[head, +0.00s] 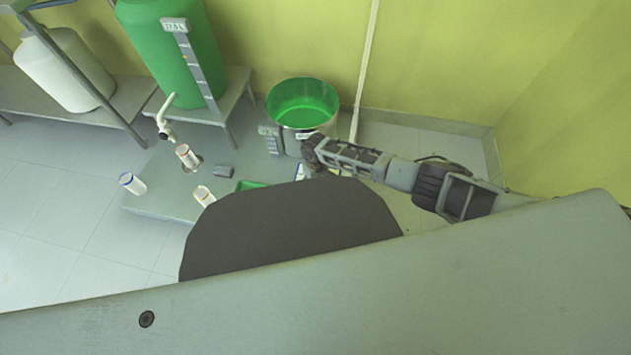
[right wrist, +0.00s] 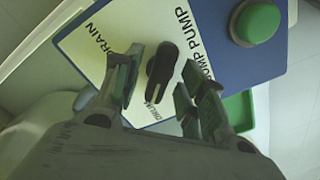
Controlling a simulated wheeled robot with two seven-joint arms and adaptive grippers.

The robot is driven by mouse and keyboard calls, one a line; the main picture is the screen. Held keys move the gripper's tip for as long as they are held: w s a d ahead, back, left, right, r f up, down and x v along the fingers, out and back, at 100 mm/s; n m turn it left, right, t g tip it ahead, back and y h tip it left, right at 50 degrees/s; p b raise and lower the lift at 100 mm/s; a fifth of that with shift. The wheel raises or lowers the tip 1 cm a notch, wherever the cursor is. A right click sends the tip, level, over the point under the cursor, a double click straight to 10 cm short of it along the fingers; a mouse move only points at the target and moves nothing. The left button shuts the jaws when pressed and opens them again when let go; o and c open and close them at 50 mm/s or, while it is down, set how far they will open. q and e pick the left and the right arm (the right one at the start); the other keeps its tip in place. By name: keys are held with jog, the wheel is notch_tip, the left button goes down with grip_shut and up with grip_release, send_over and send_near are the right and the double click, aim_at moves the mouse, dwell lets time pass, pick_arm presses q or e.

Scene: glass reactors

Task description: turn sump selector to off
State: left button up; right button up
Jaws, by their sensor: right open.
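The sump selector is a black elongated knob (right wrist: 162,66) on a white label plate (right wrist: 88,38) in the right wrist view. The plate reads "DRAIN" to the left of the knob and "SUMP PUMP" to the right. My right gripper (right wrist: 160,78) is open, with a finger on each side of the knob; contact is unclear. In the head view my right gripper (head: 314,168) is small and partly hidden. My left gripper is not in view.
A round green button (right wrist: 257,22) sits on the blue panel beside the label. A green tray (head: 250,185) lies near the panel. A metal pot with green liquid (head: 303,106) stands behind my right arm. Several small bottles, including one (head: 132,184), stand at left.

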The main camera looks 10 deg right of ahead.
grip_shut()
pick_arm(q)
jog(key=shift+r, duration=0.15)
pick_arm(e)
jog(key=shift+s+r+m+p, duration=0.1)
jog(key=shift+m+p, duration=1.5)
jog(key=shift+p, duration=0.15)
jog(key=m+p, duration=0.1)
jog(key=m, duration=0.1)
jog(key=shift+a+m+p, duration=0.1)
jog(key=shift+m+p, duration=0.25)
jog(key=shift+m, duration=0.05)
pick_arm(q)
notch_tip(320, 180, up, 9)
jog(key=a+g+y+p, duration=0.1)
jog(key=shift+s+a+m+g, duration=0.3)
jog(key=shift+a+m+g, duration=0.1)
pick_arm(e)
jog(key=shift+m, duration=1.4)
